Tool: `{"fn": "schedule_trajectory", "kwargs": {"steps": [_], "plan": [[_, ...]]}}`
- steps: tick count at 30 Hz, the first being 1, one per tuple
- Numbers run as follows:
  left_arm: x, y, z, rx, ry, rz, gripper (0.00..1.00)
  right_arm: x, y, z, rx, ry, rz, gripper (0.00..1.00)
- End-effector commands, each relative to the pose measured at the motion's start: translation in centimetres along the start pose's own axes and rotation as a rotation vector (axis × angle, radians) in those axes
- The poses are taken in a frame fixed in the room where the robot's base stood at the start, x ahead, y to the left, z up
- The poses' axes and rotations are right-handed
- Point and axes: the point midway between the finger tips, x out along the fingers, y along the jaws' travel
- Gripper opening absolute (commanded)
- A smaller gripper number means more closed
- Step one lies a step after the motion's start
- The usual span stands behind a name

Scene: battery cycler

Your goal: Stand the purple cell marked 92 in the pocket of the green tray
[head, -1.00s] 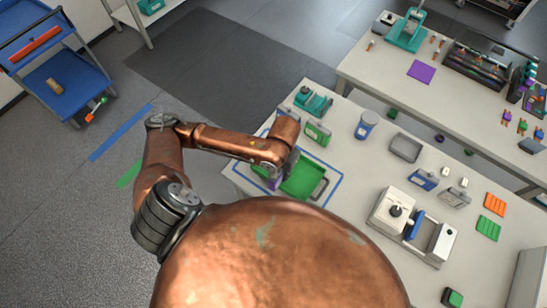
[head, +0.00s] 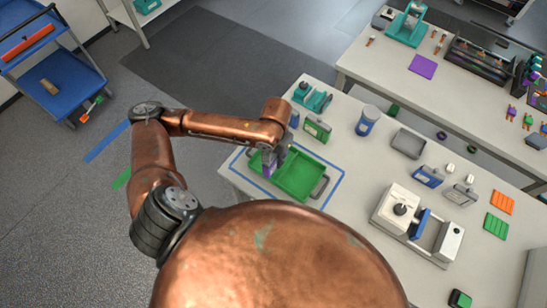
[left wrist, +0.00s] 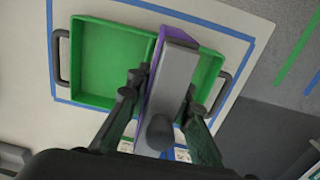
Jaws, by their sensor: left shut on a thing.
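The green tray (head: 302,194) lies inside a blue taped outline on the near bench, with a dark handle at each end. It also shows in the left wrist view (left wrist: 92,60), with a wide compartment and a narrower one. My left gripper (head: 269,158) is shut on the purple cell (head: 268,170), at the tray's left end. In the left wrist view the cell (left wrist: 148,100) sits between the fingers (left wrist: 160,108), in front of the narrower compartment and divider. Its marking is not readable, and I cannot tell whether its bottom touches the tray. My right gripper is not in view.
Behind the tray stand a green device (head: 317,129), a blue container (head: 367,121) and a grey tray (head: 408,143). A white machine (head: 405,208) stands to the right. The bench between the green tray and the machine is clear.

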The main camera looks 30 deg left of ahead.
Motion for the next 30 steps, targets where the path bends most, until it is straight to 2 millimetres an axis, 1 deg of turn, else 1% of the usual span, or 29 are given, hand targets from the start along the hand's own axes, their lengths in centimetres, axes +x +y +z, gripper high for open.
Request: {"fn": "schedule_trajectory", "kwargs": {"steps": [1,2,3,6,9,12,19,25,27,30], "plan": [[0.2,-0.8,-1.0,-0.006,0.003,0.0,0.0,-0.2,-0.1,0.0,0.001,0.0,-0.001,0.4],[0.5,-1.2,-1.5,-0.006,0.004,-0.001,0.0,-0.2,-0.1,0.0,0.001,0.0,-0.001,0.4],[1.3,-1.5,-1.9,-0.004,0.002,0.0,0.0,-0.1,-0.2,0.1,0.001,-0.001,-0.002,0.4],[3.0,-2.4,-2.9,-0.003,0.003,0.0,0.0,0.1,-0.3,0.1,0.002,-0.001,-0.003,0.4],[4.3,-3.0,-3.7,-0.001,0.003,0.001,0.0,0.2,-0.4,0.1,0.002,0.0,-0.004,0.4],[5.1,-3.4,-4.3,0.0,0.004,0.001,0.0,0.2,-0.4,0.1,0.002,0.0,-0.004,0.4],[6.1,-4.0,-4.9,0.0,0.005,0.002,0.0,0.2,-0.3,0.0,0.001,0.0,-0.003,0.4],[8.8,-4.2,-5.1,0.001,0.003,0.001,0.0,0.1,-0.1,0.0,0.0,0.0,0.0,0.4],[9.3,-4.2,-5.1,0.002,0.004,0.0,0.0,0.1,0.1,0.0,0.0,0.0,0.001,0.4],[9.4,-4.1,-5.1,0.003,0.006,0.001,0.0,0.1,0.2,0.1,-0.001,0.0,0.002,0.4]]}}
